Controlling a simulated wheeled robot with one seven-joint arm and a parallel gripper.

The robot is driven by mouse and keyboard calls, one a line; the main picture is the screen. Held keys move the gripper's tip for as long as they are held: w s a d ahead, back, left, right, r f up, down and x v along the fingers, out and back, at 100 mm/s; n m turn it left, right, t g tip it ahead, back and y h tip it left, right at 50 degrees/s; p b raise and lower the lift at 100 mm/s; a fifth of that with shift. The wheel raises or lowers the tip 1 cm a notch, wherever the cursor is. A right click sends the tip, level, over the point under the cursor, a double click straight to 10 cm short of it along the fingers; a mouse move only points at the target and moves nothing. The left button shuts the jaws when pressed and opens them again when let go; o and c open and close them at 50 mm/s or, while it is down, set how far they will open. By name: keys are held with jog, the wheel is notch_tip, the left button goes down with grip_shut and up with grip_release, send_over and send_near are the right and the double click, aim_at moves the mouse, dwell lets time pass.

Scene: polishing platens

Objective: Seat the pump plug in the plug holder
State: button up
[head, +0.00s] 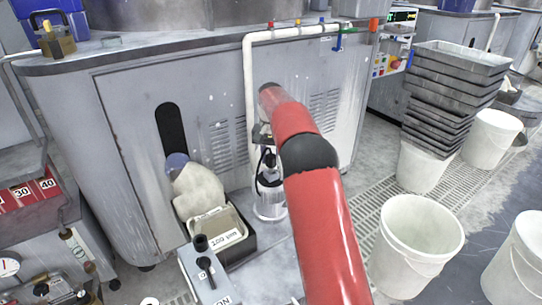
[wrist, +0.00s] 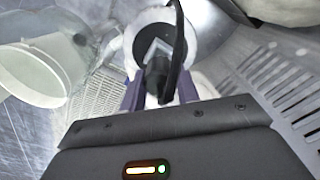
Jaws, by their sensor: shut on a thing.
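My gripper (wrist: 160,93) shows in the wrist view with its two purple fingers on either side of the black pump plug (wrist: 155,75). It is shut on the plug. A black cable (wrist: 177,35) runs from the plug area toward the top of the view. Behind the plug is the round pump (wrist: 143,48) with a pale rim and dark inside. I cannot make out the plug holder.
A grey cabinet (head: 130,110) with louvres stands close behind. A black tray (head: 236,248) with a pale sack (head: 199,190) and a grey switch box (head: 206,272) are left of the pump.

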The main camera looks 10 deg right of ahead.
aim_at(271, 155)
jog(key=shift+f+b, duration=0.35)
jog(key=shift+f, duration=0.85)
jog(key=o, duration=1.1)
jog(key=shift+r+p, duration=0.6)
jog(key=shift+r, duration=3.3)
